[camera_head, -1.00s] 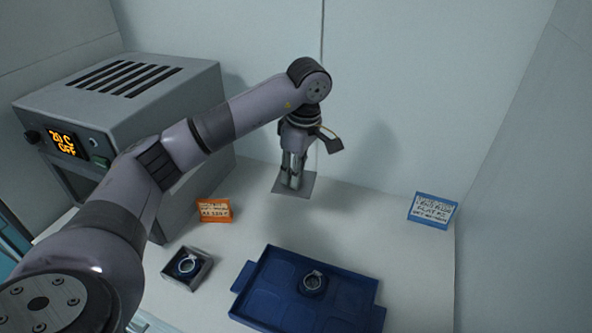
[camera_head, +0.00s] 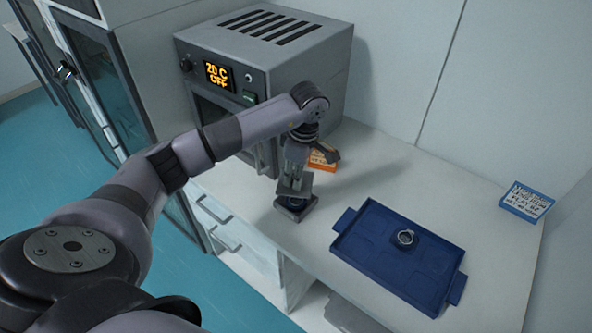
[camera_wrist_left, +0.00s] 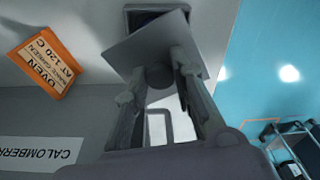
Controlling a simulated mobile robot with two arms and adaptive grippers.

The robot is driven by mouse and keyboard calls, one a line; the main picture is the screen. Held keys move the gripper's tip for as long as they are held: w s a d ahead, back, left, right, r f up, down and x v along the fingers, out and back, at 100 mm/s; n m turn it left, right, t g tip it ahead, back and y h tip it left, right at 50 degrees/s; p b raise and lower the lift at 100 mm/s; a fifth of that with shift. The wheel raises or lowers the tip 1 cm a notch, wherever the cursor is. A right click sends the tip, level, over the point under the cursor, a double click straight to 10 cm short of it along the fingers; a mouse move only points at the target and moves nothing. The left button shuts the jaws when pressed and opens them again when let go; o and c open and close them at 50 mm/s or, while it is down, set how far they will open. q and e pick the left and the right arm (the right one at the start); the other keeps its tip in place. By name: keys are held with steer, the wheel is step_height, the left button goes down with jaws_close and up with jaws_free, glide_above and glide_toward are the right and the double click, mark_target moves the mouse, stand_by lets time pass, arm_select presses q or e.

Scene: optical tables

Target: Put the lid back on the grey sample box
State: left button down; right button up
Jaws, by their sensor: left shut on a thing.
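The grey sample box (camera_head: 294,211) is a small open square box on the bench, left of the blue tray. Something blue shows inside it. My left gripper (camera_head: 296,172) is shut on the square grey lid (camera_head: 294,187) and holds it just above the box, with a gap between them. In the left wrist view the lid (camera_wrist_left: 135,45), in front of my left gripper (camera_wrist_left: 160,78), hides most of the box. Only the box's dark far part (camera_wrist_left: 150,12) shows there, and the lid looks turned relative to it. My right gripper is not in view.
An orange oven card (camera_head: 322,160) stands behind the gripper, close to the grey oven (camera_head: 262,75). A blue card (camera_head: 526,202) stands at the right. The bench's front edge is close to the box.

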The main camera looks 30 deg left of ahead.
arm_select(q)
steer(key=shift+w+d+f+b, duration=0.1)
steer(key=shift+f+b, duration=0.25)
steer(key=shift+f, duration=0.45)
step_height(320, 180, down, 2)
steer(key=shift+f+b, duration=0.2)
steer(key=shift+b, duration=0.5)
steer(key=shift+f+b, duration=0.8)
steer(key=shift+f, duration=0.2)
steer(key=shift+f+b, duration=0.15)
steer(key=shift+b, duration=0.55)
stand_by(0.3)
